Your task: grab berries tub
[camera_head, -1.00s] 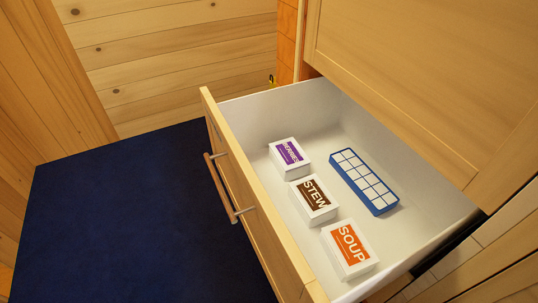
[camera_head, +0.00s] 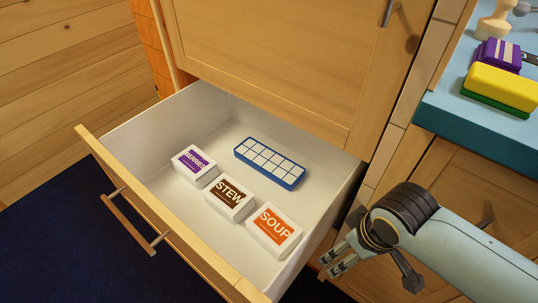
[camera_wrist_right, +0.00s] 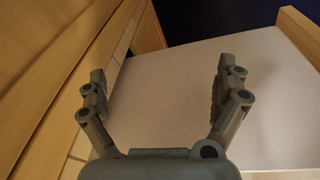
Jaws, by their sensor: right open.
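The berries tub (camera_head: 195,166), a white box with a purple label, sits in the open drawer at its left in the head view. The stew tub (camera_head: 229,199) with a brown label and the soup tub (camera_head: 273,230) with an orange label stand in a row to its right. My right gripper (camera_head: 333,263) is open and empty just outside the drawer's right side, with the soup tub nearest to it. In the right wrist view its two fingers (camera_wrist_right: 158,88) are spread before the drawer's pale side wall (camera_wrist_right: 190,100); no tub shows there. My left gripper is not in view.
A blue ice tray (camera_head: 270,163) lies behind the tubs in the drawer (camera_head: 150,150). The drawer front with its handle (camera_head: 135,222) stands out over a dark blue rug. A teal counter (camera_head: 450,110) at right holds a yellow-green sponge (camera_head: 502,87) and a purple item (camera_head: 498,54).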

